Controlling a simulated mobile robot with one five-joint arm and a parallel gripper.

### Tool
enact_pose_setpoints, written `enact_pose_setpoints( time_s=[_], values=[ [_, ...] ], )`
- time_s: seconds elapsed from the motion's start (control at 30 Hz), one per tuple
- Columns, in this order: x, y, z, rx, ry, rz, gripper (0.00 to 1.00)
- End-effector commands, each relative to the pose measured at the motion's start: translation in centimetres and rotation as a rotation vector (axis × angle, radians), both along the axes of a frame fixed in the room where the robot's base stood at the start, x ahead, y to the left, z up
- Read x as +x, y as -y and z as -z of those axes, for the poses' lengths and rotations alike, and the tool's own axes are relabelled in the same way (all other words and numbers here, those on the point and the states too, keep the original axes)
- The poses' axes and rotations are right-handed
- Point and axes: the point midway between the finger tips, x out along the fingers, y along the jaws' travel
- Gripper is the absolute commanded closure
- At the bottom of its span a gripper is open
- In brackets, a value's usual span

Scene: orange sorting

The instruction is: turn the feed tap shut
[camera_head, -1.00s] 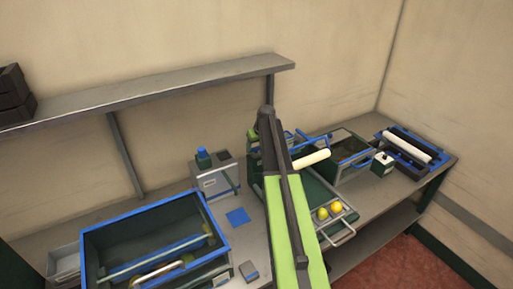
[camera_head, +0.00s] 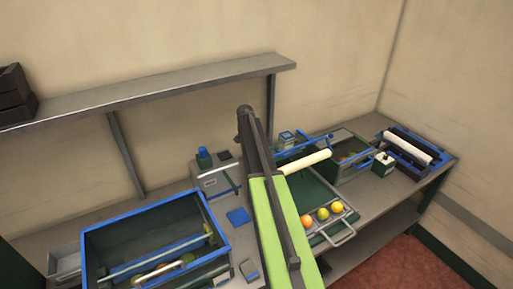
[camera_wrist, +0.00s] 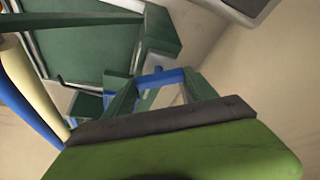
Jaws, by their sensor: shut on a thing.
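My gripper (camera_wrist: 160,84) shows in the wrist view with its two green fingers closed around a blue bar (camera_wrist: 168,77). I take the bar to be the feed tap's handle, but its body is mostly hidden by the fingers. In the head view my own arm hides the gripper and whatever it holds. Whether the tap is open or shut cannot be told. A green tray (camera_head: 300,195) lies right of my arm, with an orange fruit (camera_head: 306,221) and two yellow ones (camera_head: 323,214) at its front end.
A cream roller (camera_head: 307,162) lies close to my arm; it also shows in the wrist view (camera_wrist: 22,85). A blue-rimmed bin (camera_head: 150,216) stands left. A crate (camera_head: 352,148) and another roller unit (camera_head: 408,148) stand right. A shelf (camera_head: 150,88) runs along the wall.

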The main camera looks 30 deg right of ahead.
Motion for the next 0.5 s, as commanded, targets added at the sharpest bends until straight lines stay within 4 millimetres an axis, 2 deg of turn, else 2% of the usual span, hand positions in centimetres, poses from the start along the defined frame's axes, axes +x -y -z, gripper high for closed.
enact_pose_setpoints(
  time_s=[0.5],
  values=[
    [0.44, -0.08, 0.0, 0.0, 0.001, 0.42, 0.75]
  ],
)
